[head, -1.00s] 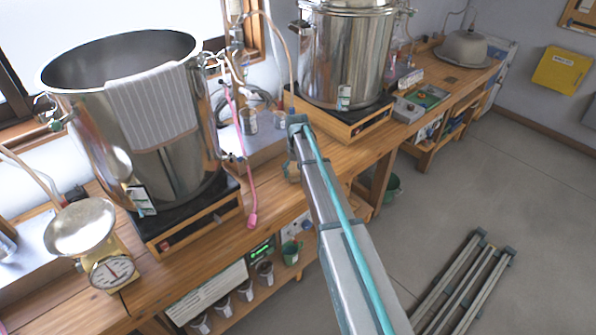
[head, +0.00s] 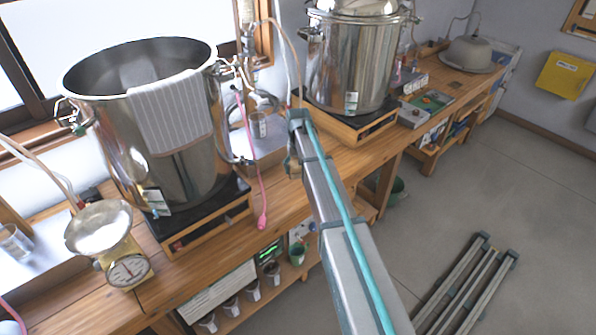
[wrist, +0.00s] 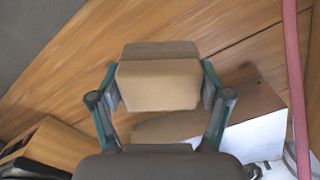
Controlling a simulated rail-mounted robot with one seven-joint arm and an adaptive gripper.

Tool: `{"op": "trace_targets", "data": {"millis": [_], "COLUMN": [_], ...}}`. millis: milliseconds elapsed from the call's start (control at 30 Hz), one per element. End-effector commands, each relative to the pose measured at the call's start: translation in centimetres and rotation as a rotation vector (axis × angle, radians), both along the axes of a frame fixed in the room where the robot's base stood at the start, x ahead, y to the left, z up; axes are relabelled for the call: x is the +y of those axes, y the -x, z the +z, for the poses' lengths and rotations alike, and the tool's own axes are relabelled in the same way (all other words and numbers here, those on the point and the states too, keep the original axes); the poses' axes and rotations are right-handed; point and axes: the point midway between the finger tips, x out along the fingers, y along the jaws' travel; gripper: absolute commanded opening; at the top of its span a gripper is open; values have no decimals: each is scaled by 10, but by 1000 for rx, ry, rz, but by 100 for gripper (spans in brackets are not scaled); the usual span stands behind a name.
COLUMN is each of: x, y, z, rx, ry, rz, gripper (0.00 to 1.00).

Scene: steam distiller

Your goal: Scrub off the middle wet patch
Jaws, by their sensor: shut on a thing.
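My gripper (wrist: 158,95) is shut on a tan block (wrist: 158,84), perhaps a sponge or scrubber, in the wrist view. The block's upper part is a darker brown. Behind it lies the wooden bench top (wrist: 120,30). A darker brown area (wrist: 252,98) on the wood, to the right of and below the block, may be a wet patch. I cannot tell which patch it is, or whether the block touches the wood. In the head view my gripper (head: 293,168) is mostly hidden by my arm, over the bench between the two steel pots.
A large steel pot (head: 105,135) with a striped cloth (head: 168,108) stands left, a lidded pot (head: 350,65) behind right. A pink hose (head: 250,165) hangs near my gripper and crosses the wrist view's right. A scale (head: 125,268) stands front left.

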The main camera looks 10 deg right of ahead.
Motion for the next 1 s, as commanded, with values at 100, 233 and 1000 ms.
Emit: {"op": "trace_targets", "data": {"millis": [100, 233, 1000], "x": [0, 0, 0], "y": [0, 0, 0], "z": [14, 20, 21], "rx": [0, 1, 0], "ry": [0, 0, 0], "rz": [0, 0, 0], "gripper": [39, 39, 39]}}
